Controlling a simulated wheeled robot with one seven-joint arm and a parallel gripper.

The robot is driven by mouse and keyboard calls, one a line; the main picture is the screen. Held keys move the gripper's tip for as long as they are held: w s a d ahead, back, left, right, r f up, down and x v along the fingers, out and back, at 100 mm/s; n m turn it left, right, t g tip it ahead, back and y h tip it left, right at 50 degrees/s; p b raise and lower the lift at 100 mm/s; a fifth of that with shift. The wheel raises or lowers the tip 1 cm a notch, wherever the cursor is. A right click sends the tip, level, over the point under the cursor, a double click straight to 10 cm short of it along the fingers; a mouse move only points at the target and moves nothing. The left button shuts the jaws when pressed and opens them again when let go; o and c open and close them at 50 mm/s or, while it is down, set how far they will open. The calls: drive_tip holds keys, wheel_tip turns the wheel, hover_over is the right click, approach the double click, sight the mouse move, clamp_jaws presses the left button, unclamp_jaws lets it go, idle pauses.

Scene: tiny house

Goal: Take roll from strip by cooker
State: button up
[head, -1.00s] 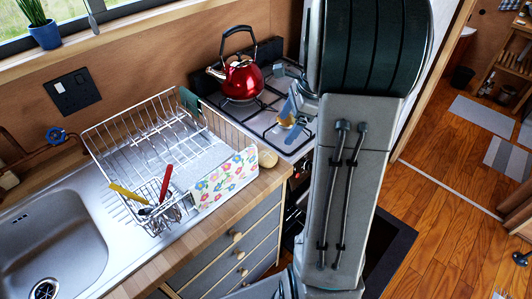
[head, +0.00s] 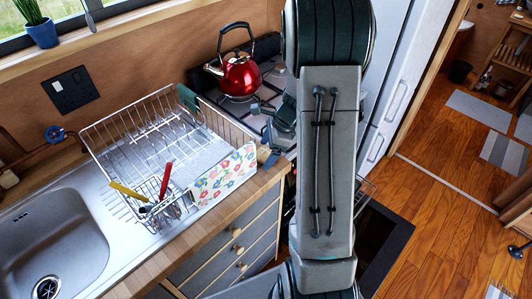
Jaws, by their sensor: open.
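The strip (head: 271,176) is the narrow piece of wooden worktop between the dish rack and the cooker (head: 269,103). My gripper (head: 268,154) is low over this strip, at its cooker side, open and pointing down. The roll is mostly or wholly hidden behind my gripper in the head view. I cannot tell whether the fingers are around the roll or touching it. My forearm covers the right part of the cooker.
A wire dish rack (head: 108,147) with a floral cloth (head: 225,178) stands close left of my gripper. A red kettle (head: 240,76) is on the hob behind it. A dark panel (head: 388,238), perhaps an open oven door, lies low right.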

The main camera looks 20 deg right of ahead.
drive_tip(key=shift+f, duration=0.1)
drive_tip(key=shift+c, duration=0.3)
drive_tip(key=c, duration=1)
